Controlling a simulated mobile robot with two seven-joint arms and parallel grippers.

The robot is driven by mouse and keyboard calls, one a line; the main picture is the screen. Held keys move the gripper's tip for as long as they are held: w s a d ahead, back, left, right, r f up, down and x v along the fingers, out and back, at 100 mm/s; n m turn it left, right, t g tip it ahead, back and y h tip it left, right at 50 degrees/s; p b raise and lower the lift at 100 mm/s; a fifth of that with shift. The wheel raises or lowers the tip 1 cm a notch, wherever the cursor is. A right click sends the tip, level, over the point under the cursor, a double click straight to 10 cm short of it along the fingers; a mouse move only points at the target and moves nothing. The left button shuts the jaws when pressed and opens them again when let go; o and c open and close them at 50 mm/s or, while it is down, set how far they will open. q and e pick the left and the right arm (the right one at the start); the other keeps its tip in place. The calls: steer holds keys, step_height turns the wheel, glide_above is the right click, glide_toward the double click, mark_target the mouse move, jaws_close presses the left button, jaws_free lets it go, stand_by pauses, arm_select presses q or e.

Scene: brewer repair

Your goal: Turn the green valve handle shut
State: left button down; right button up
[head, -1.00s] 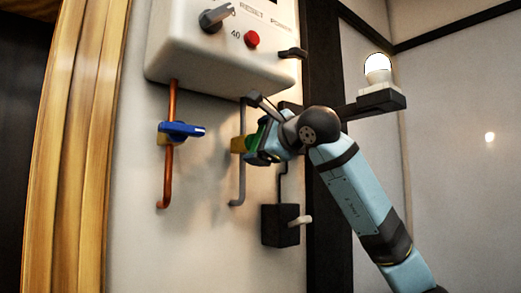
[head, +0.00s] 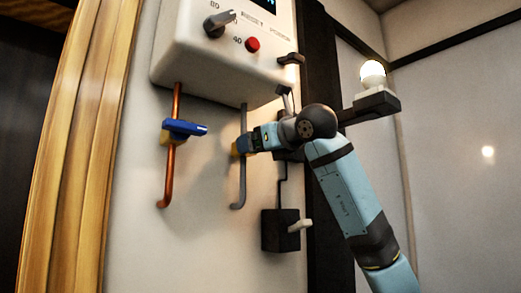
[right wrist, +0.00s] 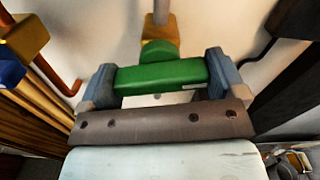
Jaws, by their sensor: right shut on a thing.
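The green valve handle (right wrist: 165,75) shows in the right wrist view, lying between the two fingers of my right gripper (right wrist: 160,80). The fingers are shut on its two ends. The handle lies crosswise to the grey pipe stub (right wrist: 160,28) seen above it, in front of the yellow valve body (right wrist: 159,51). In the head view my right gripper (head: 250,141) is at the yellow valve body on the grey pipe (head: 243,185), below the white box. The handle is hidden there by the gripper. My left gripper is in neither view.
A blue-handled valve (head: 185,128) sits on the copper pipe (head: 170,180) to the left. Above is the white brewer box (head: 200,70) with a knob (head: 217,25) and a red button (head: 253,44). A black switch box (head: 280,232) is below right; a lit bulb (head: 373,73) stands at right.

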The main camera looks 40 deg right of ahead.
steer(key=shift+m+b, duration=0.4)
steer(key=shift+m, duration=0.9)
steer(key=o, duration=0.6)
steer(key=shift+o, duration=0.2)
steer(key=shift+s, duration=0.4)
steer(key=s+d+b, duration=0.1)
steer(key=s+b, duration=0.1)
steer(key=s, duration=1.1)
steer(key=shift+b, duration=0.4)
